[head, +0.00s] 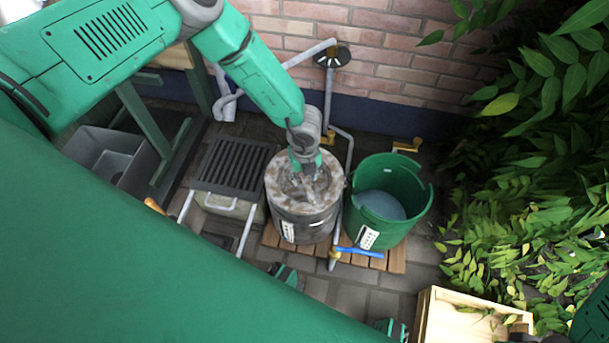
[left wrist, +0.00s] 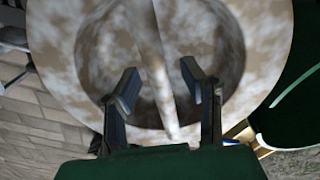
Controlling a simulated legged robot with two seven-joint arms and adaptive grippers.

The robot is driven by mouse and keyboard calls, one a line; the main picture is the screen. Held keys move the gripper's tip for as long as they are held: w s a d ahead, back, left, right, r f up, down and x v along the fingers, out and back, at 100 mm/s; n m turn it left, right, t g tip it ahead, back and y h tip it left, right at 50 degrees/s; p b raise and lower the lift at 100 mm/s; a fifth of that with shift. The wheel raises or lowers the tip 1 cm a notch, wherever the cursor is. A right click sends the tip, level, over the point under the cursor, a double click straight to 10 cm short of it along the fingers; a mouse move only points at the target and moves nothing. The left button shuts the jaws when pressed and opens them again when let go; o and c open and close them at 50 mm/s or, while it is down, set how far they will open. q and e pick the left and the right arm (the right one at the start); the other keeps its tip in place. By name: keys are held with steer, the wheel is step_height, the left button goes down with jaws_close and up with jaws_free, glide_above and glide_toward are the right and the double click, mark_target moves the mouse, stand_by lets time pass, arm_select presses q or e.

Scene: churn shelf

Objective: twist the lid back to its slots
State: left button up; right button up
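The lid (head: 326,193) is round, mottled brown and pale, and lies on top of a grey metal churn (head: 306,226). In the left wrist view the lid (left wrist: 55,45) has a round recess crossed by a straight bar (left wrist: 152,60). My left gripper (head: 305,178) is over the lid in the head view. In the left wrist view my left gripper (left wrist: 160,92) is open, its two fingers apart on either side of the bar's line, with gaps visible. Contact cannot be told. The slots cannot be made out. My right gripper is not clearly seen.
A green bucket (head: 421,205) stands close right of the churn on a wooden pallet (head: 397,258). A dark slatted grate (head: 234,166) is at the left. A brick wall (head: 400,60) with pipes is behind. Leafy plants (head: 540,180) and a wooden crate (head: 455,312) are at the right.

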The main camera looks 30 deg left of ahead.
arm_select(q)
step_height(320, 180, up, 12)
steer(key=s+a+f+n, duration=0.1)
steer(key=s+a+n, duration=0.2)
steer(key=s+n, duration=1)
steer(key=s+a+f+n, duration=0.1)
steer(key=s+a+n, duration=0.2)
steer(key=s+n, duration=1)
step_height(320, 180, up, 18)
steer(key=p, duration=1.8)
steer(key=shift+w+a+r+t, duration=0.15)
steer(key=shift+w+r+t, duration=0.1)
steer(key=shift+w+t, duration=0.1)
